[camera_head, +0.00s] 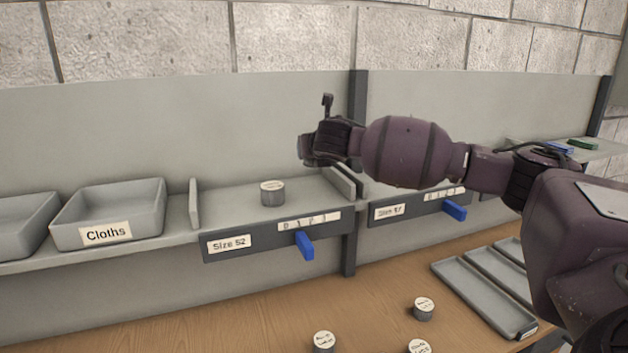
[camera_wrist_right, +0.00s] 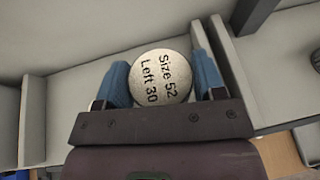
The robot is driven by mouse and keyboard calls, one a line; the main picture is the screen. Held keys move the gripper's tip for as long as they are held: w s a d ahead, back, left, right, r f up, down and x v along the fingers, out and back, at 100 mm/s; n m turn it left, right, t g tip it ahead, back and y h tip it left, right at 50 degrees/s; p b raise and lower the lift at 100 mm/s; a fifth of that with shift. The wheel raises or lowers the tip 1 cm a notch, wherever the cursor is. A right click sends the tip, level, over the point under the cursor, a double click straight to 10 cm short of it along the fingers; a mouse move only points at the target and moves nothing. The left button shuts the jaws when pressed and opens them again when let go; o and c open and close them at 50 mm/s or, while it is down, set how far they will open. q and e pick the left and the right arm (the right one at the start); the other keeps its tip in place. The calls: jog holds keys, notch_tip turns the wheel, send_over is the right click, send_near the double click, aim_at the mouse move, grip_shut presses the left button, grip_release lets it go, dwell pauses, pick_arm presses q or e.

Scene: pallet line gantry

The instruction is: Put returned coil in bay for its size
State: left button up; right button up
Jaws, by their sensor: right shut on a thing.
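My right gripper (camera_head: 307,150) is above the right end of the Size 52 bay (camera_head: 228,200), near the divider; its fingers are hidden in the head view. In the right wrist view its blue fingers (camera_wrist_right: 163,88) are shut on a round coil (camera_wrist_right: 160,78) labelled "Size 52, Left 30". I cannot make out this held coil in the head view. Another coil (camera_head: 272,194) stands upright in the Size 52 bay. To the right is a second bay (camera_head: 389,212), its size label hard to read. My left gripper is not in view.
Several coils (camera_head: 423,311) stand on the wooden table (camera_head: 240,325) below. A Cloths bin (camera_head: 70,215) is on the left, grey trays (camera_head: 470,290) at the right. Blue tabs (camera_head: 304,246) stick out from the bay fronts. A dark post (camera_head: 357,105) rises behind my wrist.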

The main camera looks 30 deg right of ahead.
notch_tip(320, 180, down, 8)
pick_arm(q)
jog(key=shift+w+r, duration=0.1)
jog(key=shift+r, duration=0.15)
pick_arm(e)
jog(key=shift+f, duration=0.1)
dwell(0.4)
jog(key=o, duration=1.2)
jog(key=shift+c, duration=0.2)
pick_arm(q)
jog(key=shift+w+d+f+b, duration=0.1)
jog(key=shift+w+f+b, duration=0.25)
jog(key=shift+b, duration=0.35)
pick_arm(e)
jog(key=v, duration=1.2)
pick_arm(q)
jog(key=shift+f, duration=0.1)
